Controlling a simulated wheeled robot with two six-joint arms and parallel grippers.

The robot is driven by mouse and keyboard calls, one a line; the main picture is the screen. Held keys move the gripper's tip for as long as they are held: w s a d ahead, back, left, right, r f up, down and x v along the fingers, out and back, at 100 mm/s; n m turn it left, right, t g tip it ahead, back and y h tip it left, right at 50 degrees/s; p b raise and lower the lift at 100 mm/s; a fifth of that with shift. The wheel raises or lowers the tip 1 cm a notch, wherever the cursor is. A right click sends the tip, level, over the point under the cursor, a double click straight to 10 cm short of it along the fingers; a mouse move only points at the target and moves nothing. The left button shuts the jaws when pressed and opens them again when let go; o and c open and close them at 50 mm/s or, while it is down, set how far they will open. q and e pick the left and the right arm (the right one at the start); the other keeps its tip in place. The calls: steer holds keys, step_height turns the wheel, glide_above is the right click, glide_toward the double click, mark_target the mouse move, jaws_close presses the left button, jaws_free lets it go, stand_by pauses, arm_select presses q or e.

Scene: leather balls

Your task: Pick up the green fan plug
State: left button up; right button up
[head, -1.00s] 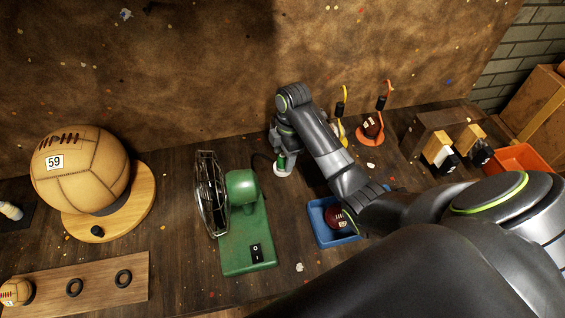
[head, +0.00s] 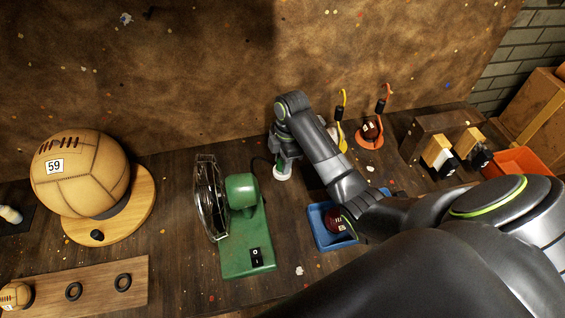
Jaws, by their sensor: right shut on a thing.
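The green fan (head: 242,192) with a wire cage and a black switch stands on the dark bench. Its dark cord (head: 262,162) runs from behind it to my right gripper (head: 283,165). My right gripper points down over a small round white base (head: 282,174) at the back of the bench. It is shut on the green plug, which the fingers mostly hide. I cannot tell whether the plug is clear of the white base. My left gripper is not in view.
A blue tray (head: 318,232) holding a dark red ball (head: 334,221) lies under my right forearm. A large leather ball (head: 80,185) sits on a round wooden stand at left. Yellow and orange hook stands (head: 370,142) are right of the gripper. The leather-like wall is close behind.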

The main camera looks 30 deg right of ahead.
mark_target(281, 159)
step_height(281, 159, up, 5)
steer(key=shift+w+r, duration=0.1)
steer(key=shift+r, duration=0.05)
step_height(281, 159, up, 3)
steer(key=p, duration=0.3)
steer(key=shift+r, duration=0.1)
steer(key=shift+r+p, duration=0.65)
steer(key=shift+p, duration=0.25)
steer(key=shift+f+b, duration=0.9)
steer(key=shift+f, duration=1.4)
